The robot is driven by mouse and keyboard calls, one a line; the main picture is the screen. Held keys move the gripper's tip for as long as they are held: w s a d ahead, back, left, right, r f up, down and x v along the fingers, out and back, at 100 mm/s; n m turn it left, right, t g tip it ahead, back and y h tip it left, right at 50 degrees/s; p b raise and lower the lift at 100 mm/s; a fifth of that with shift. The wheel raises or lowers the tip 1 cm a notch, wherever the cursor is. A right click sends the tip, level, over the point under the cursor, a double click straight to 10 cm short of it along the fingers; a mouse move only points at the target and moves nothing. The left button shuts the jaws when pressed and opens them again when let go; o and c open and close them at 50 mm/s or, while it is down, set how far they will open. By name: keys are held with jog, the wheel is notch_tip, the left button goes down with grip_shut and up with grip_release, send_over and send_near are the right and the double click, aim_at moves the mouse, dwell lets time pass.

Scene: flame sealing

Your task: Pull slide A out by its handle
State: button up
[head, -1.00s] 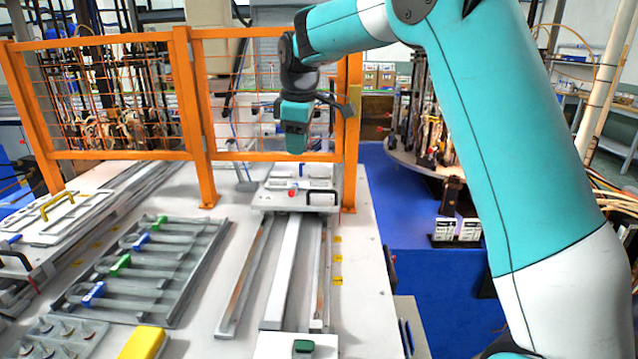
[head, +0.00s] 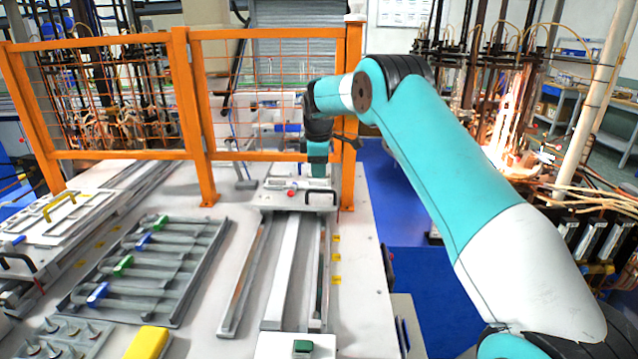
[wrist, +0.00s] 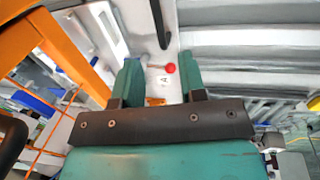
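The slide plate (head: 268,196) in the middle of the table sits at the far end of its rails, by the orange fence. It has a black handle (head: 322,205) at its near right and a red knob (head: 291,193). My gripper (head: 318,174) points down just above the handle end of the plate. In the wrist view my teal fingers (wrist: 158,68) stand apart with nothing held. The black handle (wrist: 160,24) shows ahead between them, with the red knob (wrist: 171,68) near the right finger. A small label (wrist: 163,81) is too blurred to read surely.
The orange mesh fence (head: 190,110) stands behind and beside the slide. The rails (head: 285,275) in front are clear down to a block with a green top (head: 302,346). A grey tray (head: 205,260) with blue- and green-ended tools lies left. Flames (head: 512,140) burn at the right.

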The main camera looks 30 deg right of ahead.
aim_at(319, 191)
jog(key=f, duration=0.2)
jog(key=f+p, duration=0.1)
jog(key=f, duration=0.1)
jog(key=w+f+p, duration=0.1)
jog(key=f, duration=0.2)
jog(key=shift+w+d, duration=0.1)
jog(key=shift+d, duration=0.25)
grip_shut()
